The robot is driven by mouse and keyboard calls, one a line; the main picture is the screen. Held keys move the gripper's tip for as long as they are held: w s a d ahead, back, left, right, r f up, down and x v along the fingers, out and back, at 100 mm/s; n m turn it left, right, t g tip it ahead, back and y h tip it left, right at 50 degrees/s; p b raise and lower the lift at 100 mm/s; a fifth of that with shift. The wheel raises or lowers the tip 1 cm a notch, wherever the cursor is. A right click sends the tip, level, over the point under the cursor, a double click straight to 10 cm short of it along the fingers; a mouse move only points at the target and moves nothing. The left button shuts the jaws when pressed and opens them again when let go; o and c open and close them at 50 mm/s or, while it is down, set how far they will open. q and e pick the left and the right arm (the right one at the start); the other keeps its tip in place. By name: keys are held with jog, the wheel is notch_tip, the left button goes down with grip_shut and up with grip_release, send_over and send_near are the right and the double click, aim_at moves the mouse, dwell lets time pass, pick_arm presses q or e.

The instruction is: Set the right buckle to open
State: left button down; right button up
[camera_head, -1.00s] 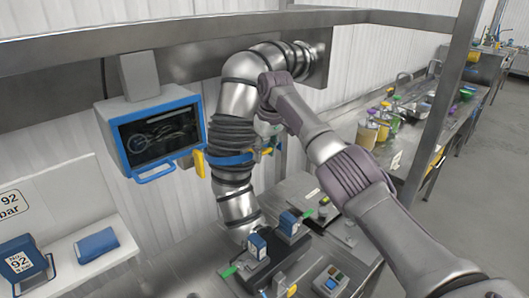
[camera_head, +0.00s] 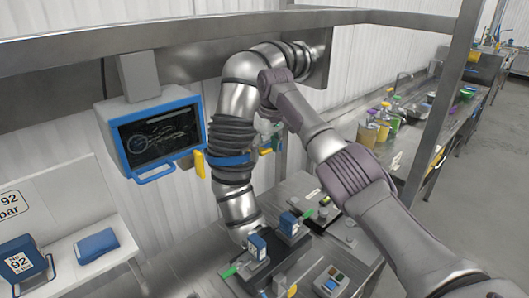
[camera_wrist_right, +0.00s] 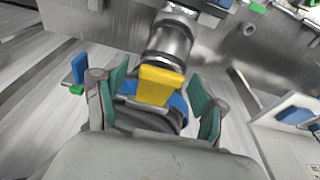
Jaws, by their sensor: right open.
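A ribbed metal pipe (camera_head: 232,135) carries a blue band (camera_head: 230,160). A yellow buckle, the right one (camera_head: 265,152), sticks out from the band's right side, partly hidden by my right gripper (camera_head: 270,138). Another yellow buckle (camera_head: 200,164) stands out on the band's left side. In the right wrist view, my right gripper (camera_wrist_right: 162,92) is open, with its green finger pads apart on either side of a yellow buckle (camera_wrist_right: 160,86) in front of the blue band (camera_wrist_right: 178,103). I cannot tell whether a pad touches it. My left gripper is not in view.
A screen with a blue frame (camera_head: 157,135) hangs left of the pipe. Below is a metal bench (camera_head: 318,248) with blue boxes (camera_head: 257,246) and a small button panel (camera_head: 331,281). A metal post (camera_head: 443,95) stands at right.

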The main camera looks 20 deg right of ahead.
notch_tip(320, 180, up, 11)
jog(key=s, duration=0.1)
jog(key=shift+s+d, duration=0.3)
jog(key=shift+s, duration=0.05)
dwell(0.3)
